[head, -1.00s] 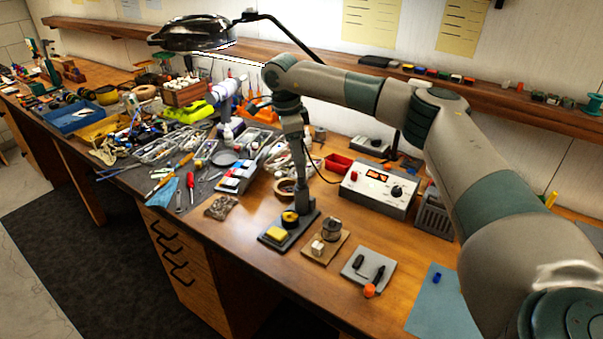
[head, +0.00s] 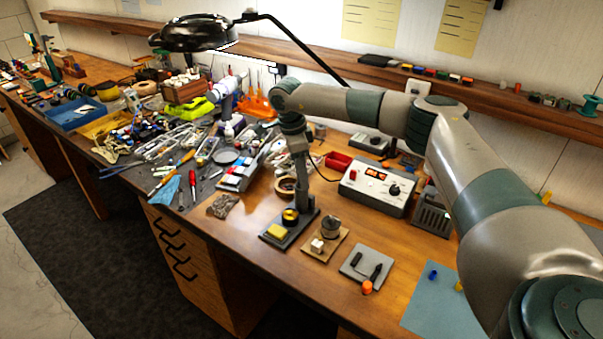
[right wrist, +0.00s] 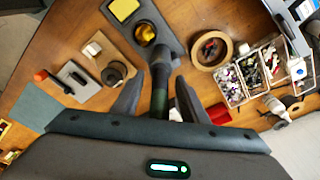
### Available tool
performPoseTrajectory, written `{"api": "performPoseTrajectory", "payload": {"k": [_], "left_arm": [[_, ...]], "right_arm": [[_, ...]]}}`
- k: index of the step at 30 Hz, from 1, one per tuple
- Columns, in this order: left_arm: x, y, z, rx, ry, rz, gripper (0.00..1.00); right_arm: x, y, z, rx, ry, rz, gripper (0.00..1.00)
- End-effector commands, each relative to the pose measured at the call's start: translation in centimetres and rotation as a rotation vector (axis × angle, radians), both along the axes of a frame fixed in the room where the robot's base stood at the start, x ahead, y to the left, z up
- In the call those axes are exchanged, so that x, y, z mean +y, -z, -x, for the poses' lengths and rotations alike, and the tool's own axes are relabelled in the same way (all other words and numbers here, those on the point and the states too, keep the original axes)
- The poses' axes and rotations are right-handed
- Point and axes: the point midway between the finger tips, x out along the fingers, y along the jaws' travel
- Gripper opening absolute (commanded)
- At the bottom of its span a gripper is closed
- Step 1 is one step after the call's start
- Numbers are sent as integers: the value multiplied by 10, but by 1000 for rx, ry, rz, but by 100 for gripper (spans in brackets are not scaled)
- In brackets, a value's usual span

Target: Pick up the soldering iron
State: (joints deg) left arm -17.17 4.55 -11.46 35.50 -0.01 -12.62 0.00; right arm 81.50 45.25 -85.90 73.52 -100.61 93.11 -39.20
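The soldering iron (right wrist: 160,72) shows in the right wrist view as a dark upright shaft at its grey stand, between my right gripper's fingers. The stand (head: 271,241) has a dark base with a yellow sponge and a round brass-coloured cleaner; it also shows in the right wrist view (right wrist: 166,24). My right gripper (right wrist: 157,85) is open, with one finger on each side of the iron and a visible gap at both. In the head view the right gripper (head: 303,195) is just above the stand, and the iron is hard to tell from it. My left gripper is out of view.
A small wooden board (head: 309,251) with a spool and a grey plate (head: 355,270) lie right of the stand. A tape roll (head: 284,187) is behind it. A control box (head: 367,203) stands to the right. Cluttered tools and parts trays cover the left.

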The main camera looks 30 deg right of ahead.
Motion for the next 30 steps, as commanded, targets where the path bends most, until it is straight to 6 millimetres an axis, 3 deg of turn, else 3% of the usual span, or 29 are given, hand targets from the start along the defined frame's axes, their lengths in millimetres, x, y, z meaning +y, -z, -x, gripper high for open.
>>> {"api": "performPoseTrajectory", "payload": {"k": [1,5,20,26,30], "left_arm": [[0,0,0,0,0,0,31],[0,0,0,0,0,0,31],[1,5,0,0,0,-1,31],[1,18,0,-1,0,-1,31],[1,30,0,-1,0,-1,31]], "right_arm": [[0,0,0,0,0,0,30],[0,0,0,0,0,0,0],[0,-8,0,-1,0,-1,0],[1,-31,-1,-5,-1,-1,0],[1,-58,-1,-6,-1,-2,0]]}}
